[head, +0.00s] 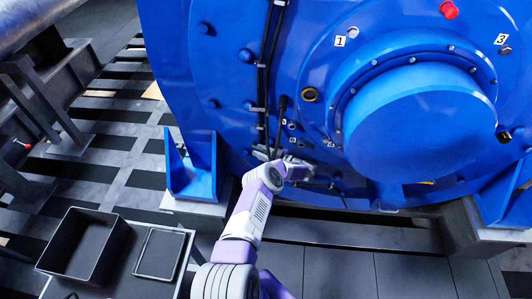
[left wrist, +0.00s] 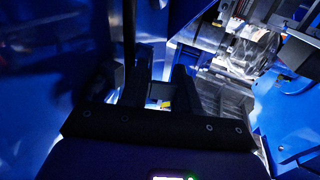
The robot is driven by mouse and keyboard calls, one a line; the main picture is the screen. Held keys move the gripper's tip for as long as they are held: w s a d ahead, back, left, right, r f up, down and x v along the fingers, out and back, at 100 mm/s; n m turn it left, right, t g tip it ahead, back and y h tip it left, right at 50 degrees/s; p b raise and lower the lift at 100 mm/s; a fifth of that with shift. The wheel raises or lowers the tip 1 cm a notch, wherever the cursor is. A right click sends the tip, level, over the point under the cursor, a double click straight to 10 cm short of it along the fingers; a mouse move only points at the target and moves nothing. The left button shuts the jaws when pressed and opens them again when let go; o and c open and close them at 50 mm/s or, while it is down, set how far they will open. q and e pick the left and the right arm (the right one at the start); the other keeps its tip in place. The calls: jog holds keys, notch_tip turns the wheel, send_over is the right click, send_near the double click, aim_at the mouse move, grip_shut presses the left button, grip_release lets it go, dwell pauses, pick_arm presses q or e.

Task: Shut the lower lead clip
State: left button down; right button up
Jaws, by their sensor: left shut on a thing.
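Black leads (head: 266,60) run down the face of the big blue motor (head: 225,60), held by small clips along their length. The lower lead clip (head: 261,153) is a small grey piece low on the motor face, partly hidden by my left gripper (head: 272,158). That gripper reaches up to the clip from below and is shut on it. In the left wrist view the two dark fingers of the gripper (left wrist: 160,88) stand close to the blue housing. The clip between them is too dark to make out. My right gripper is not in view.
A blue foot bracket (head: 193,170) stands left of my arm. An open black bin (head: 84,243) and a flat black tray (head: 159,253) are at lower left. The floor at lower right is clear.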

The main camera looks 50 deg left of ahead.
pick_arm(q)
jog(key=shift+s+a+f, duration=0.1)
jog(key=shift+s, duration=0.1)
jog(key=c, duration=1)
grip_release()
jog(key=shift+o, duration=0.2)
jog(key=shift+w, duration=0.2)
jog(key=p+v, duration=0.1)
jog(key=v, duration=0.7)
jog(key=shift+s+p, duration=0.15)
jog(key=shift+p, duration=0.2)
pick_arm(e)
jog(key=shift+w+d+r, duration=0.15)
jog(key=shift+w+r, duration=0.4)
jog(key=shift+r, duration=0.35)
pick_arm(q)
jog(key=shift+c, duration=0.2)
